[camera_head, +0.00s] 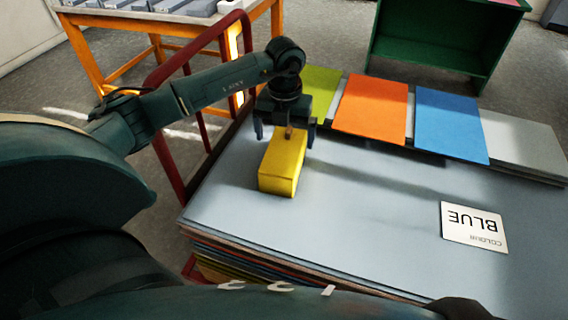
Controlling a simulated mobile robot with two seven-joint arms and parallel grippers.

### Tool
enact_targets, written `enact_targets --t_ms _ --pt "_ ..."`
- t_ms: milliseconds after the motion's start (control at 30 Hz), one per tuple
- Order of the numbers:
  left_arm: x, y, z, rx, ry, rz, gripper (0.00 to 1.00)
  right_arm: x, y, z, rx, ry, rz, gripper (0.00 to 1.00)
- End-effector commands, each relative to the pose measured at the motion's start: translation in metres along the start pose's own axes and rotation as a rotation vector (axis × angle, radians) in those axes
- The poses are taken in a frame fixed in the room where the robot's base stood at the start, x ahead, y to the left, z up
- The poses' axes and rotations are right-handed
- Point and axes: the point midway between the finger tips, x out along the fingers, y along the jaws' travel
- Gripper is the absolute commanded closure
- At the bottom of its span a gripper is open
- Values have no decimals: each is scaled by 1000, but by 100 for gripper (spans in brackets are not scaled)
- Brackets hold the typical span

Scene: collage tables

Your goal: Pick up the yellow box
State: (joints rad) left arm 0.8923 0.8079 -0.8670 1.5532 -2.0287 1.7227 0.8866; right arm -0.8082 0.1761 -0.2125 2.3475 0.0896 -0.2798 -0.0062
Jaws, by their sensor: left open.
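The yellow box (281,164) stands on the grey top sheet of a stack (350,225), near its left edge. It is a long block with its length running away from me. My left gripper (286,133) is over the far end of the box, pointing down. Its fingers are apart, one on each side of the box, and I cannot tell whether they touch it. The far end of the box is partly hidden by the gripper. My right gripper is not in view.
Green, orange (372,108) and blue (450,123) sheets lie along the far edge of the stack. A white card reading "BLUE" (474,227) lies at the right. A red metal frame (170,150) stands left of the stack. The middle of the top sheet is clear.

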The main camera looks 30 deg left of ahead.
Motion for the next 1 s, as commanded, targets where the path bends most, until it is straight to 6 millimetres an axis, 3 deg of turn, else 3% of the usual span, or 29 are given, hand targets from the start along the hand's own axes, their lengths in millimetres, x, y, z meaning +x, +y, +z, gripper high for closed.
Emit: enact_targets --t_ms 167,433,700,1000 --pt "11 0 0 1 2 1 0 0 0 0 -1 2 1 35" --pt "50 2 0 1 2 -1 0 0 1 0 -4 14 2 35" --pt "54 2 1 2 0 -1 1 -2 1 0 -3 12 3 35" --pt "54 2 1 1 0 -1 25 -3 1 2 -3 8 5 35"
